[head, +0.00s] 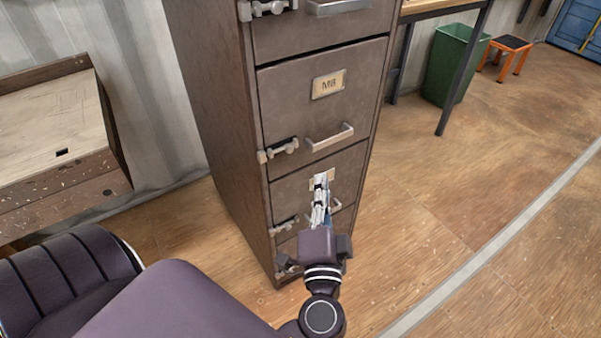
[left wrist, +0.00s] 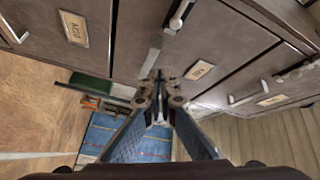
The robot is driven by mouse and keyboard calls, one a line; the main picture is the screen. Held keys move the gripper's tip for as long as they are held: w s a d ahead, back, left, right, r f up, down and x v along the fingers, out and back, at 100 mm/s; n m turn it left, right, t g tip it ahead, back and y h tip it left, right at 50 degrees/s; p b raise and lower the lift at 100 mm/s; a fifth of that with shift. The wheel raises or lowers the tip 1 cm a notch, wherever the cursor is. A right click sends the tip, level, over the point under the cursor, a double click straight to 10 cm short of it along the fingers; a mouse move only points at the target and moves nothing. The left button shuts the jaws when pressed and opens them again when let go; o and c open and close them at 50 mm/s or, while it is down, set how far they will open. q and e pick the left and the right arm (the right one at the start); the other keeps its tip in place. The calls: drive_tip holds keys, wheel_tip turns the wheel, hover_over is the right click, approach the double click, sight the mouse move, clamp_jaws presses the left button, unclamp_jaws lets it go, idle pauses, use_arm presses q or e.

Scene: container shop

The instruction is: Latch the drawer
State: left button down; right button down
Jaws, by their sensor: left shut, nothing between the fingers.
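A tall brown metal cabinet (head: 215,130) stands in the middle of the head view, with several stacked drawers that look closed. The drawer labelled M8 (head: 285,88) has a bar handle (head: 330,138) and a grey latch (head: 278,150) at its left edge. Other latches sit above (head: 268,8) and below (head: 285,226) it along the same edge. My left gripper (head: 321,182) is shut and empty, in front of the drawer below M8, covering part of its label and handle. In the left wrist view its fingertips (left wrist: 159,92) are together before the drawer fronts. Contact cannot be told. My right gripper is out of view.
A wooden bench (head: 45,130) stands left of the cabinet. At the right are a table leg (head: 463,70), a green bin (head: 450,65) and an orange stool (head: 507,55). The wooden floor (head: 480,190) right of the cabinet is clear.

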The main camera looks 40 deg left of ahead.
sight(277, 147)
use_arm(q)
drive_tip(key=shift+s+a+r+n+y, duration=0.2)
drive_tip(key=shift+s+r+y, duration=0.1)
drive_tip(key=shift+r, duration=0.25)
drive_tip(key=shift+s+a+r+n+y, duration=0.1)
drive_tip(key=shift+s+r+n+y, duration=0.15)
drive_tip(key=shift+r, duration=0.25)
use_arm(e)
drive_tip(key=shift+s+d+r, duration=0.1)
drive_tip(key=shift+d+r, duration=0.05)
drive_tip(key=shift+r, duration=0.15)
use_arm(q)
drive_tip(key=shift+w, duration=0.1)
